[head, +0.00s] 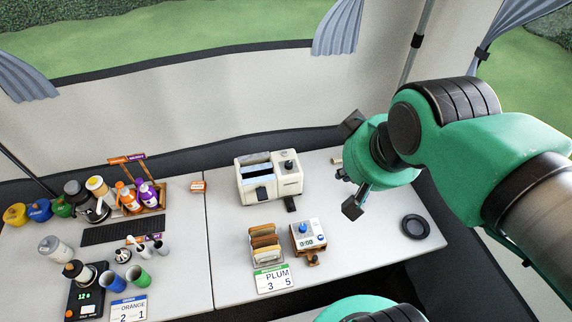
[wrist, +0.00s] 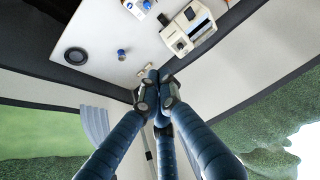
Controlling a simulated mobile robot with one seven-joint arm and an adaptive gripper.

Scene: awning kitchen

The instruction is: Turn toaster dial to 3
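The cream toaster (head: 251,188) stands at the back of the right table. A dark dial (head: 289,166) sits on the toaster's top at its right end; its setting is too small to read. The toaster also shows at the top of the wrist view (wrist: 178,38). My gripper (head: 354,164) is in the air to the right of the toaster, apart from it. In the head view its dark finger parts stand apart; in the wrist view blue finger-like parts converge, so its opening is unclear. I see nothing held in it.
A rack of bread slices (head: 265,245), a small device with a blue knob (head: 308,234) and a PLUM 3 5 card (head: 273,280) are in front of the toaster. A black ring-shaped dish (head: 415,227) lies at right. Bottles and cups crowd the left table.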

